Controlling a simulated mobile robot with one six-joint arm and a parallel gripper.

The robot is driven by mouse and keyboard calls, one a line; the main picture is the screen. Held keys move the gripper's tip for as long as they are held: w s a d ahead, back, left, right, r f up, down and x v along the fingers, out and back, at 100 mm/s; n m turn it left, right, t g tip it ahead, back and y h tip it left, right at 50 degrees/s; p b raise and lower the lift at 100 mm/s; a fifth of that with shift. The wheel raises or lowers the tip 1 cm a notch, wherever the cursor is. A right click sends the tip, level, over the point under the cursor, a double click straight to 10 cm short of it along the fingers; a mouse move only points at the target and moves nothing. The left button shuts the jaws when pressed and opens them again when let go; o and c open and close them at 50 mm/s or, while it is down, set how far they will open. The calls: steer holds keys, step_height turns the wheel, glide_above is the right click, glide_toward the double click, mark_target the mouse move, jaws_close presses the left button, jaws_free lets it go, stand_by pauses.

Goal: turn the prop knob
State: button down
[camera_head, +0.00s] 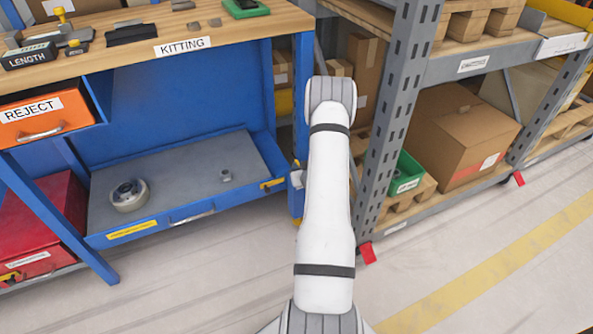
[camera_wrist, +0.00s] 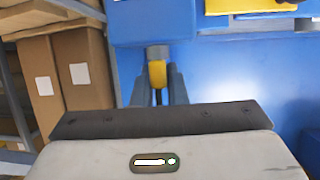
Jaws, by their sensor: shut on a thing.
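The prop knob appears to be the yellow piece (camera_wrist: 157,72) on a short grey stem under a blue block (camera_wrist: 150,22), in the wrist view. My gripper (camera_wrist: 158,88) has its two grey fingers on either side of this yellow piece and is shut on it. The fingers partly cover its sides, so how far it is turned cannot be told. In the head view my white arm reaches to the right end of the blue workbench (camera_head: 185,110) and hides the gripper and most of the knob's surroundings.
A grey metal shelf (camera_head: 395,120) with cardboard boxes (camera_head: 460,130) and a green bin (camera_head: 405,172) stands close to the right of my arm. An open lower tray (camera_head: 190,185) holds a roll (camera_head: 129,194). Red tags (camera_head: 368,252) mark the shelf foot. The floor in front is clear.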

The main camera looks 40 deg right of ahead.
steer(key=shift+w+r, duration=0.15)
steer(key=shift+w, duration=0.05)
stand_by(0.4)
steer(key=c, duration=1.4)
jaws_free()
steer(key=shift+s, duration=0.1)
steer(key=shift+c, duration=0.2)
steer(key=p+v, duration=0.2)
steer(key=v, duration=0.5)
steer(key=shift+s, duration=0.4)
